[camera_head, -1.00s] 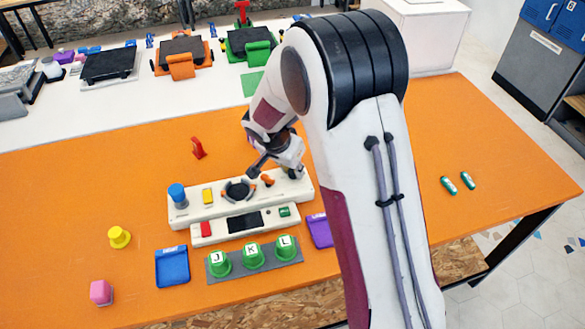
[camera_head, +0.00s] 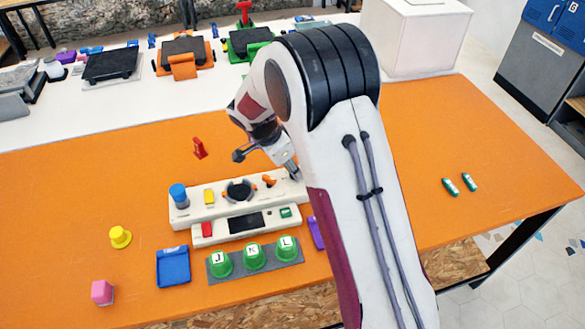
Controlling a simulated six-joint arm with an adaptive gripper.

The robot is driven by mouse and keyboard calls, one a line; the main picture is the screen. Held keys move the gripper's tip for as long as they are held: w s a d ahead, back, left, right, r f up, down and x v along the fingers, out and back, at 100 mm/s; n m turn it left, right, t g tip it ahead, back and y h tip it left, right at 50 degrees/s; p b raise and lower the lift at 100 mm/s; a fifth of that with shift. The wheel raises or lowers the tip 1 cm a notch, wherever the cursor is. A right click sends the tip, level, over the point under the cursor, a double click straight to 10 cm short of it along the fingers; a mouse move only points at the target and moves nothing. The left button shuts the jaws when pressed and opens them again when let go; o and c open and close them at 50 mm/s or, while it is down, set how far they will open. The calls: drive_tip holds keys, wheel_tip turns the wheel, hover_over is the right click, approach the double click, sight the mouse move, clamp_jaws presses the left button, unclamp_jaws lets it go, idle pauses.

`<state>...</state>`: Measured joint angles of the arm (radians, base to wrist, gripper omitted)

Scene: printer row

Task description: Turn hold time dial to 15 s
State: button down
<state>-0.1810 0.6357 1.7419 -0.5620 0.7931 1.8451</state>
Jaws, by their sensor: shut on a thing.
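The long cream control panel (camera_head: 218,209) lies on the orange table. It carries a blue knob (camera_head: 178,193) at its left end, a yellow switch (camera_head: 209,196), a black round part (camera_head: 239,190) and an orange pointer-like part (camera_head: 269,181). My gripper (camera_head: 295,176) is low over the panel's right end, tilted down. It is shut on a small part there, which looks like the dial. The fingertips and my arm hide that part, so its pointer and scale cannot be read.
A lower cream unit with a dark screen (camera_head: 246,221) lies in front. Green cups (camera_head: 254,256) lettered J, K and L stand nearer. A blue tray (camera_head: 173,267), a yellow piece (camera_head: 120,237), a pink block (camera_head: 102,292) and a red piece (camera_head: 199,149) lie leftward. The table's right is mostly clear.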

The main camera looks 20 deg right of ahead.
sight(284, 184)
drive_tip(key=c, duration=1.8)
unclamp_jaws()
drive_tip(key=shift+v, duration=3.75)
